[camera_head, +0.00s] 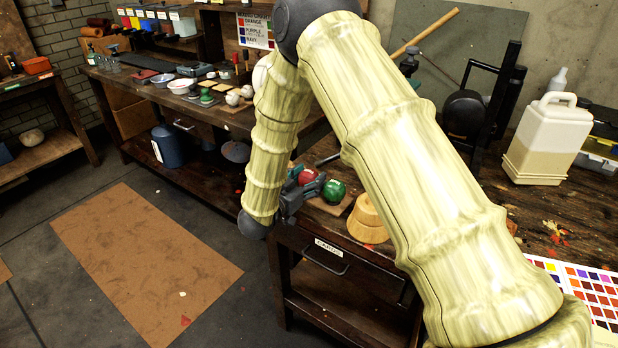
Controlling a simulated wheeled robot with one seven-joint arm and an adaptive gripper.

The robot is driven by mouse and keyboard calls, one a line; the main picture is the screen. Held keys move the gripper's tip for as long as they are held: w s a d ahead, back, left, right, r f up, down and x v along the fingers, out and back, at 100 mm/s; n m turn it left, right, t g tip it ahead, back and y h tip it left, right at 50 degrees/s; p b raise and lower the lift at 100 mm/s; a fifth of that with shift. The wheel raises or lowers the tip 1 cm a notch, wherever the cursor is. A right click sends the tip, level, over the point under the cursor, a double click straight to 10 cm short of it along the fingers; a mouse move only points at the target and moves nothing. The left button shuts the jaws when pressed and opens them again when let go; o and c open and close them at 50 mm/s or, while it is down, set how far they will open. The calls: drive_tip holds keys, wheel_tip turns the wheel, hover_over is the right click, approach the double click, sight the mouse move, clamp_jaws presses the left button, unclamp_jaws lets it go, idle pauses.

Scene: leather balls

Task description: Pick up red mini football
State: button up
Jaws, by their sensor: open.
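A small red ball (307,175), which looks like the red mini football, sits on the workbench near its front edge. A green ball (334,190) is right beside it. My gripper (314,184) is open at the end of my arm, which reaches down over the bench edge from the right. Its dark fingers are close to the red ball and partly cover it. I cannot tell whether they touch it. Both balls seem to be on or by a small wooden board.
A round wooden block (367,218) stands to the right of the balls. A drawer labelled cards (326,255) is below. Bowls and pale balls (238,97) are on the back bench.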

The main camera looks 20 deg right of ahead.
drive_tip(key=shift+w, duration=0.1)
drive_tip(key=shift+c, duration=0.2)
drive_tip(key=shift+d, duration=0.1)
drive_tip(key=c, duration=0.6)
drive_tip(key=shift+c, duration=0.4)
drive_tip(key=shift+r, duration=0.1)
